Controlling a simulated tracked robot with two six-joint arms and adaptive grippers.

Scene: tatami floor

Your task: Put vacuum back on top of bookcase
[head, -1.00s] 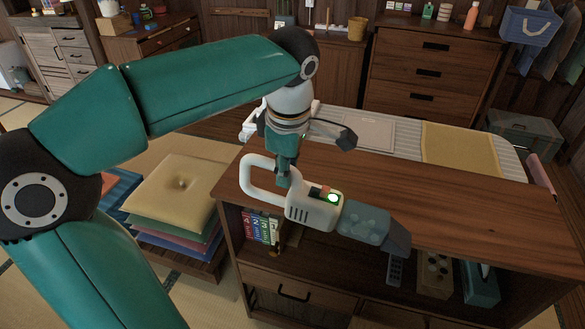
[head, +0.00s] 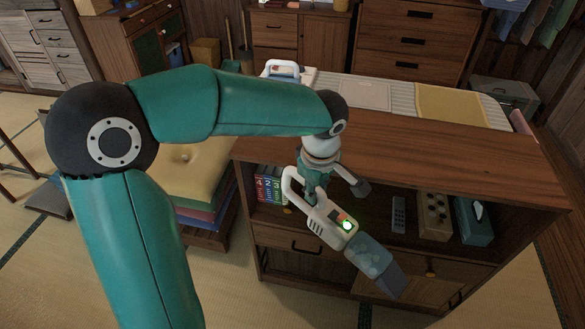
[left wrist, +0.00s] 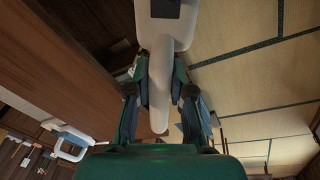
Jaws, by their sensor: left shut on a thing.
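The vacuum (head: 323,226) is a white handheld unit with a loop handle, a green light and a grey translucent nozzle end. My left gripper (head: 318,187) is shut on its handle. The vacuum hangs in front of the bookcase (head: 420,139), below its top edge, nozzle tilted down to the right. In the left wrist view the white vacuum (left wrist: 163,35) has its handle between the fingers of my left gripper (left wrist: 160,95). The bookcase's brown wooden top looks bare. My right gripper is not in view.
The open shelf holds several books (head: 270,188), a remote (head: 399,214), a beige box (head: 434,216) and a tissue box (head: 474,220). Stacked cushions (head: 190,190) stand left of the bookcase.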

